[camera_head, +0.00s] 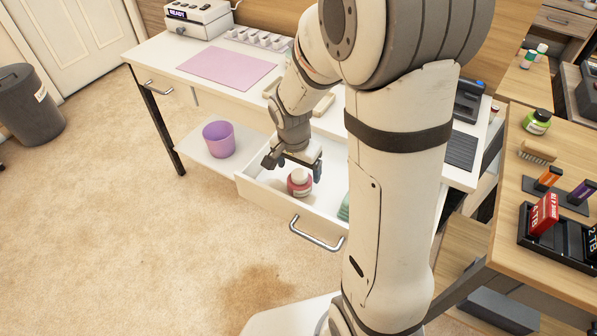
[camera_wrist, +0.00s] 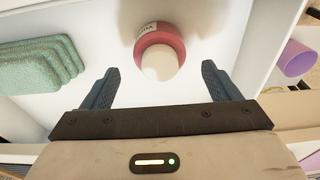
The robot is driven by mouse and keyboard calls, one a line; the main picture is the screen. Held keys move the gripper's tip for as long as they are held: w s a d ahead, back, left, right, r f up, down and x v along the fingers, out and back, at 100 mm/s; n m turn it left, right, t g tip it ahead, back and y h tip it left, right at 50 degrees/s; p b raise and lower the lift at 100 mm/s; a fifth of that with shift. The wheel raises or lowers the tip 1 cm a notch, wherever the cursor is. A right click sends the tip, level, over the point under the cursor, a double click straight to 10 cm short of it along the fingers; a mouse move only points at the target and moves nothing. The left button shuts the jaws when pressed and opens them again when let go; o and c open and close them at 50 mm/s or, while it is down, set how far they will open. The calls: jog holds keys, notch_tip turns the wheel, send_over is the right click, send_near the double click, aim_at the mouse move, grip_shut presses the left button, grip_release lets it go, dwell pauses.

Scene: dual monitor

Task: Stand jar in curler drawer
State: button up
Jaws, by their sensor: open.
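A red jar with a cream lid (camera_head: 299,181) stands upright in the open white drawer (camera_head: 262,196) under the desk. In the wrist view the same jar (camera_wrist: 160,50) shows from above, just beyond the fingertips and between their lines, with clear space on both sides. Part of a label shows on its side. My gripper (camera_head: 293,165) is open and empty, low over the drawer behind the jar; its dark fingers also show in the wrist view (camera_wrist: 160,78). Green folded cloths (camera_wrist: 40,65) lie in the same drawer, apart from the jar.
A purple bin (camera_head: 219,139) stands on a low shelf left of the drawer. The desk (camera_head: 165,60) holds a pink mat (camera_head: 227,65) and a row of curlers (camera_head: 258,38). My arm hides the drawer's right end. A side table with a green jar (camera_head: 537,122) stands at right.

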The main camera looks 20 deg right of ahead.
aim_at(296, 178)
notch_tip(296, 178, up, 8)
jog(key=p, duration=0.1)
jog(key=s+r+n, duration=0.3)
jog(key=s+n, duration=0.1)
jog(key=s, duration=0.3)
jog(key=s+r+n+y, duration=0.1)
jog(key=s+r+n, duration=0.1)
jog(key=s+n, duration=0.3)
jog(key=s, duration=0.3)
jog(key=shift+s+d+r, duration=0.2)
jog(key=shift+d+r, duration=0.15)
jog(key=shift+r, duration=0.05)
